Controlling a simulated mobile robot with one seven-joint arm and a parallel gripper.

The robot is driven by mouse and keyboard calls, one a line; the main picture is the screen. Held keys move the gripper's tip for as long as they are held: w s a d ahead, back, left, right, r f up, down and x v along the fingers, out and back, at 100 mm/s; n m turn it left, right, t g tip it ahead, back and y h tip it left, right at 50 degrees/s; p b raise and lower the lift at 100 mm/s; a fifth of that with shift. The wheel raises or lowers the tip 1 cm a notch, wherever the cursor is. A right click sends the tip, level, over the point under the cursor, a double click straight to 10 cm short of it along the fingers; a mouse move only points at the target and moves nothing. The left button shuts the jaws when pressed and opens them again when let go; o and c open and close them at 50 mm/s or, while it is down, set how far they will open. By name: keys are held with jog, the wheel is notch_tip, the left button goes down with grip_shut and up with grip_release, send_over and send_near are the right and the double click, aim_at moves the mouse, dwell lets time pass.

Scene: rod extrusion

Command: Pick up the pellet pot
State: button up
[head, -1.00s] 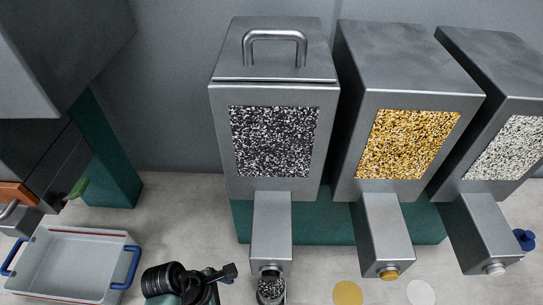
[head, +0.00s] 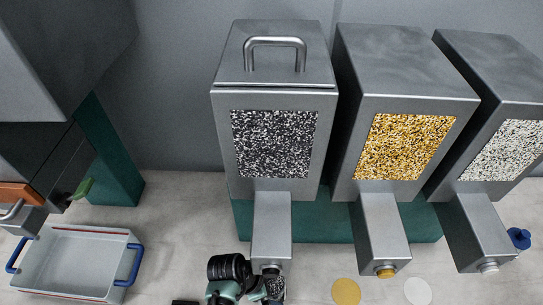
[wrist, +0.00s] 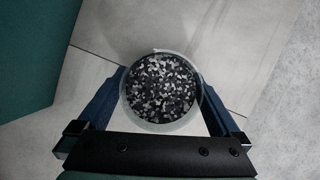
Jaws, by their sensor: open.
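The pellet pot (head: 275,287) stands under the spout of the dispenser with black and white pellets, at the bottom of the head view. In the wrist view the pot (wrist: 160,88) is a round, clear-rimmed cup filled with black, grey and white pellets. My gripper (wrist: 160,92) is open, with one blue finger on each side of the pot. I cannot tell whether either finger touches it. In the head view my gripper (head: 262,286) is beside the pot, and its fingers are partly hidden.
The black-and-white pellet dispenser (head: 273,98) has its spout (head: 271,225) just above the pot. The yellow (head: 405,105) and pale (head: 505,110) pellet dispensers stand to the right. A grey tray with blue handles (head: 75,255) is at lower left. A yellow disc (head: 346,291) and a white disc (head: 418,291) lie at right.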

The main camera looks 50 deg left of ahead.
jog(key=shift+c, duration=0.2)
grip_shut()
dwell(0.3)
jog(key=shift+r, duration=0.2)
